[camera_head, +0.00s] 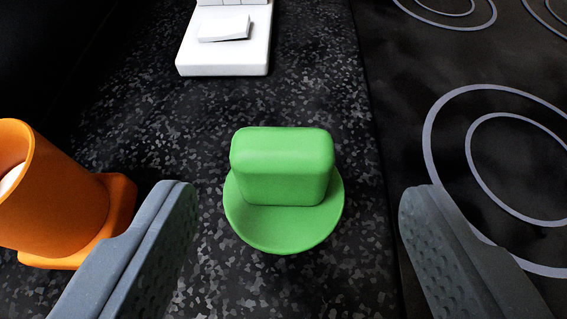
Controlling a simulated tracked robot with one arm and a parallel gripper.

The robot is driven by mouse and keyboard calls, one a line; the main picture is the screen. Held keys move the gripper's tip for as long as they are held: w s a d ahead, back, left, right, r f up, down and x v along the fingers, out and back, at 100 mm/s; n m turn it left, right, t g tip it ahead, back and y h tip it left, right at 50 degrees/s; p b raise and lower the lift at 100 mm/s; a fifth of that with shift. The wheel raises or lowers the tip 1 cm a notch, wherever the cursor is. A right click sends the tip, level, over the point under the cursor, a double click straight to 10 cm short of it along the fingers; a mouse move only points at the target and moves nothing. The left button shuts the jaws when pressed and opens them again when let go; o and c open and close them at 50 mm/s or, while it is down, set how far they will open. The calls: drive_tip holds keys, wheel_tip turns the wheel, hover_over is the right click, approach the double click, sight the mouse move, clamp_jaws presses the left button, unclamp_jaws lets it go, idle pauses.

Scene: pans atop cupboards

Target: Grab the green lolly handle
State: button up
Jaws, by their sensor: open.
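The green lolly handle (283,170) is a rounded upright block on a round green base. It stands on the dark speckled counter (330,290) in the middle of the head camera view. My gripper (292,195) is open, with one grey finger to the left of the green handle and the other to its right. Neither finger touches the handle. The handle lies between the two fingers in the picture, but I cannot tell how far ahead of the fingertips it is.
An orange cup-like object (60,195) on an orange base stands at the left, close to my left finger. A white object (228,50) sits farther back. A black hob (440,70) with pale rings lies along the right. The speckled counter around the green base is clear.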

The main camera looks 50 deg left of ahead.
sight(281, 177)
drive_tip(key=shift+b+x, duration=0.3)
drive_tip(key=shift+x, duration=2.4)
drive_tip(key=shift+s+a+r, duration=0.1)
drive_tip(key=shift+s+a, duration=0.05)
drive_tip(key=shift+s, duration=0.1)
drive_tip(key=c, duration=1.1)
